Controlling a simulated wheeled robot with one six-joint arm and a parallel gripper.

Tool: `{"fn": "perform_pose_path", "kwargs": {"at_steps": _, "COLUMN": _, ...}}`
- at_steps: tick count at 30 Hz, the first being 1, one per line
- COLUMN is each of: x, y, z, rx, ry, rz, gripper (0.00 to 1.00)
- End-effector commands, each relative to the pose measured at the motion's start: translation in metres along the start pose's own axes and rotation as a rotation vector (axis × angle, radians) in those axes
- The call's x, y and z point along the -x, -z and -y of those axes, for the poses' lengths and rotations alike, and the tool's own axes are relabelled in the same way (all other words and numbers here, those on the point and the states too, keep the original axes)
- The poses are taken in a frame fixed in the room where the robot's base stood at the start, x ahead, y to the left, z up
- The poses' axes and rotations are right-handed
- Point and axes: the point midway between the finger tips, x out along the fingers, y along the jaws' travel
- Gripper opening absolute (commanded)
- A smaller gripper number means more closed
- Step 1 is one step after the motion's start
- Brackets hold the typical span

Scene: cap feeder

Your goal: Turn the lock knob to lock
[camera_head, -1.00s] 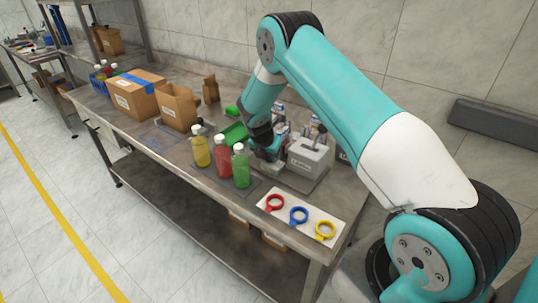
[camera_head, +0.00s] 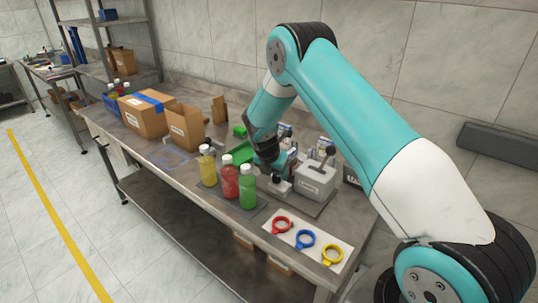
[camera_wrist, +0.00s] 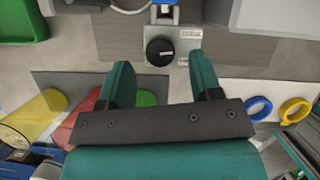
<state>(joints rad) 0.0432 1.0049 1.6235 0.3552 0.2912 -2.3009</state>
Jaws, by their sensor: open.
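The black round lock knob (camera_wrist: 159,50) sits on a small grey box with a label in the wrist view. A light pointer mark shows on the knob, but I cannot read its setting. In the head view this knob box (camera_head: 279,187) stands in front of the grey feeder (camera_head: 315,182). My gripper (camera_wrist: 160,72) is open and empty, its two teal fingers set wide apart. The knob appears between and just beyond the fingertips, apart from them. In the head view my gripper (camera_head: 273,172) hangs over the knob box, its fingers small and partly unclear.
Yellow (camera_head: 208,170), red (camera_head: 230,182) and green (camera_head: 248,188) bottles stand left of the knob box. A white board (camera_head: 308,242) with red, blue and yellow rings lies at the front right.

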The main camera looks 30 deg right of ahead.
Motion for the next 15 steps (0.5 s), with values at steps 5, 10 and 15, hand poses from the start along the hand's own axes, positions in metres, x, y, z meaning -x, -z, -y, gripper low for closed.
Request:
{"fn": "perform_pose_path", "kwargs": {"at_steps": 5, "x": 0.045, "y": 0.0, "z": -0.001, "rx": 0.0, "ry": -0.005, "rz": 0.003, "gripper": 0.58}}
{"fn": "perform_pose_path", "kwargs": {"at_steps": 10, "x": 0.089, "y": 0.0, "z": -0.001, "rx": -0.001, "ry": -0.005, "rz": 0.003, "gripper": 0.58}}
{"fn": "perform_pose_path", "kwargs": {"at_steps": 15, "x": 0.122, "y": 0.0, "z": -0.001, "rx": 0.0, "ry": -0.003, "rz": 0.001, "gripper": 0.58}}
